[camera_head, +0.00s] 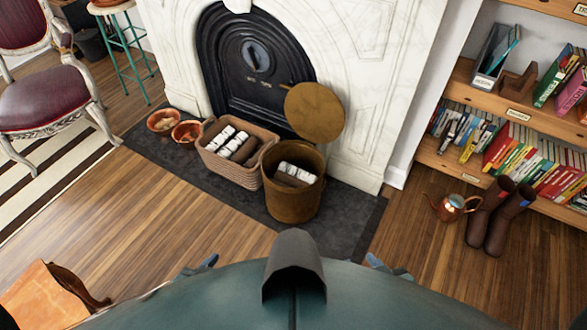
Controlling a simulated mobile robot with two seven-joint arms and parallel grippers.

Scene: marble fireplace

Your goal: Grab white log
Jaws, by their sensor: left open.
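White birch-like logs (232,142) lie in a woven rectangular basket (232,172) before the fireplace, beside brown ones. Another white log (297,172) lies with brown logs in the round brass bucket (292,205), just right of the basket. Small blue-grey tips of my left gripper (205,264) and my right gripper (378,263) show over the edge of my green body. Both are well below the basket and bucket in the picture, apart from all logs. The left one is open and empty. The right one's jaws are mostly hidden.
A round brass lid (314,112) leans behind the bucket. Two copper bowls (186,131) stand left of the basket. A bookshelf (520,110), boots (497,215) and a copper watering can (452,206) are at right. Wooden floor before the hearth (345,210) is clear.

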